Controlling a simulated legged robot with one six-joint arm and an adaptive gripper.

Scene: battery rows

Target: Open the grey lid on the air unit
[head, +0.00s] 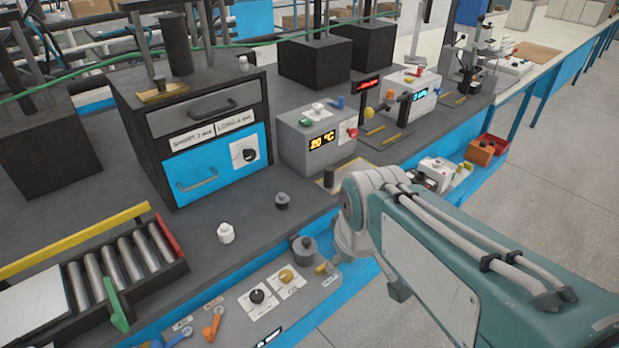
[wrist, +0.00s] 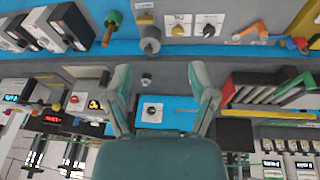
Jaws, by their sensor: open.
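A black cabinet (head: 145,140) on the bench has a grey upper front panel (head: 210,108) with a dark bar handle, and it looks closed. I take this panel for the grey lid, though no label names the air unit. Below it is a blue front panel (head: 205,172) with a handle and a dial. In the wrist view, which looks upside down, the blue panel (wrist: 178,112) shows between my fingers and the grey panel is hidden behind my gripper's body. My gripper (wrist: 160,80) is open, with nothing between its fingers. In the head view my fingers are hidden behind my arm.
A grey temperature box (head: 318,140) stands right of the cabinet. A roller tray (head: 130,265) lies at the left front. A white knob-like piece (head: 226,233) and a dark one (head: 282,201) stand before the cabinet. Control panels (head: 262,305) line the bench's front edge.

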